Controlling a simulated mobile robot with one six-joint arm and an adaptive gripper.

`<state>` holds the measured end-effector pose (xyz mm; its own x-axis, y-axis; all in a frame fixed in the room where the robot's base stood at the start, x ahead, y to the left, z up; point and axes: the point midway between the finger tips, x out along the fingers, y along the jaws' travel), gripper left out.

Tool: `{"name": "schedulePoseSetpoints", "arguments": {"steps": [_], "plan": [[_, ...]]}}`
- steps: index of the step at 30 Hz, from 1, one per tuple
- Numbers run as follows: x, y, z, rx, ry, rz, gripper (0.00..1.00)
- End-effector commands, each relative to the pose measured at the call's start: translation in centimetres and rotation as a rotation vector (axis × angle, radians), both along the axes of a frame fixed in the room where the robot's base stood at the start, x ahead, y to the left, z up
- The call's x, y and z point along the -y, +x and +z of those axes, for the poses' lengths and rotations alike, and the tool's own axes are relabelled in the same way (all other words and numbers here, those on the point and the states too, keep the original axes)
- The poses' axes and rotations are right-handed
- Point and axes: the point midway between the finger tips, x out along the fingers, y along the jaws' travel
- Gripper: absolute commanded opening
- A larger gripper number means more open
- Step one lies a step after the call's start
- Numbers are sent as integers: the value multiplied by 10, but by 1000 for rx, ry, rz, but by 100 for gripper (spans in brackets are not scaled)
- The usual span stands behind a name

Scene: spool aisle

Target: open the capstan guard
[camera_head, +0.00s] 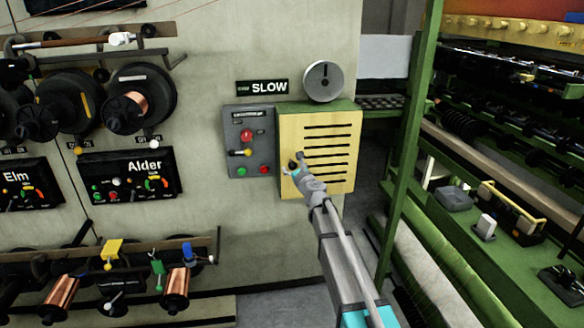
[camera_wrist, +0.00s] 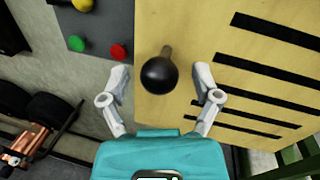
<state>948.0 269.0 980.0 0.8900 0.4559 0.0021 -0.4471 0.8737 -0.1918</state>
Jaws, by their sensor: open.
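The capstan guard (camera_head: 335,157) is a yellow panel with dark horizontal slots on a green box, and it looks shut. It fills much of the wrist view (camera_wrist: 267,62). A black ball knob on a short stem (camera_wrist: 160,74) stands out near the guard's left edge. In the head view the knob (camera_head: 293,164) is partly hidden by my gripper (camera_head: 295,166). In the wrist view my gripper (camera_wrist: 161,80) is open, with one finger on each side of the knob. I cannot tell whether either finger touches it.
A grey control box (camera_head: 249,142) with red, yellow and green controls is fixed left of the guard. A round grey wheel (camera_head: 323,81) sits above it, beside a SLOW sign (camera_head: 262,87). A green post (camera_head: 409,140) and rack stand to the right.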

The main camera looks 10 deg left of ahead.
Motion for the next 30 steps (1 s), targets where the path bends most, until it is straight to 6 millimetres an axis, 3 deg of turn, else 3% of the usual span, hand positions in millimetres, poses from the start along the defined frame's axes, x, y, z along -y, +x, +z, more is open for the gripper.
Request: {"name": "schedulePoseSetpoints", "arguments": {"steps": [12, 25, 30], "plan": [[-3, 4, 0, 0, 0, 1, 81], [-4, 4, 0, 0, 0, 1, 3], [-4, 4, 0, 0, 0, 2, 0]]}}
